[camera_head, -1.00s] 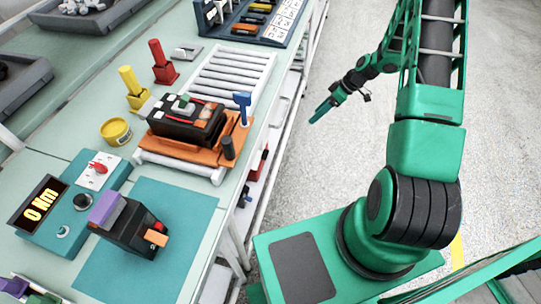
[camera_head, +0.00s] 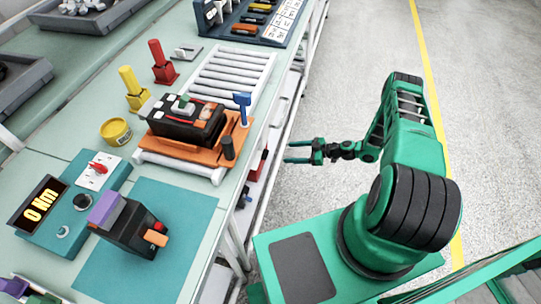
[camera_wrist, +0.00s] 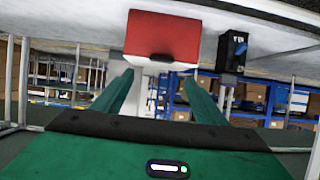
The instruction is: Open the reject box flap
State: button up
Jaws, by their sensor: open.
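A red box front (camera_wrist: 163,35), which looks like the reject box flap, is ahead of my gripper in the wrist view, with a dark strip along its lower edge. It looks closed. In the head view a small part of the red box (camera_head: 258,165) shows below the bench edge, and the bench hides the rest. My gripper (camera_head: 288,153) is open and empty, to the right of the red box and apart from it. In the wrist view its two fingers (camera_wrist: 158,82) point toward the box, with their tips just below its lower edge.
A black box with a blue part (camera_wrist: 231,52) is right of the red box in the wrist view. The bench (camera_head: 206,255) carries a breaker on an orange fixture (camera_head: 205,155) and a tester (camera_head: 72,215). The floor (camera_head: 340,90) beside the bench is clear.

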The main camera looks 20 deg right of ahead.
aim_at(267, 154)
jog(key=x, duration=1.1)
jog(key=shift+a+f, duration=0.1)
